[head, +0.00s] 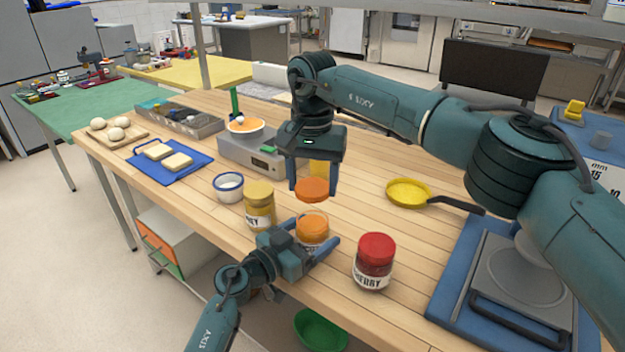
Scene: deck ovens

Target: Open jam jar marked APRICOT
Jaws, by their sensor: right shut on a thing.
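The orange-lidded jam jar (313,227) stands near the front edge of the wooden counter, with orange contents. Its label is mostly hidden by my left gripper (310,235), so I cannot read APRICOT. My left gripper's fingers are on either side of the jar and appear closed against it. My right gripper (313,184) points down above the jar and is shut on the orange lid (313,190). The lid is off the jar, with a small gap between it and the rim.
A red-lidded jar marked with a partly visible CHERRY label (375,262) stands to the right. A yellow-lidded jar (259,205) and a white bowl (228,187) are close on the left. A scale (250,155) is behind, and a yellow pan (408,193) lies at back right.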

